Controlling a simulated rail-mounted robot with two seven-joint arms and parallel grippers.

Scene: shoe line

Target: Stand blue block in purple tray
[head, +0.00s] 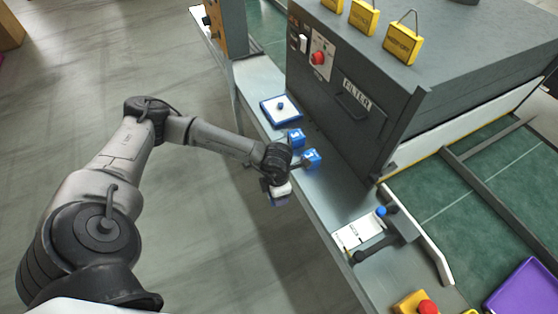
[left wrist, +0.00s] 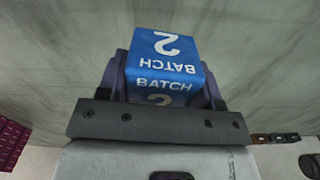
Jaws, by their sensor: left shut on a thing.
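My left gripper (head: 279,199) hangs beside the near edge of the bench, over the floor. In the left wrist view its purple fingers (left wrist: 163,85) are shut on a blue block (left wrist: 165,55) marked "BATCH 2" in white. The held block's lower part is hidden by the gripper's bar. In the head view the block is mostly hidden by the wrist. The purple tray (head: 525,289) is at the lower right corner, partly cut off by the frame, far from my left gripper. My right gripper does not show.
Two other blue blocks (head: 296,138) (head: 311,158) with white marks stand on the bench (head: 260,80). A blue-rimmed white tray (head: 281,109) lies behind them. A grey filter machine (head: 350,95) rises behind the bench. A white card (head: 352,232) and red-button box (head: 418,303) are farther right.

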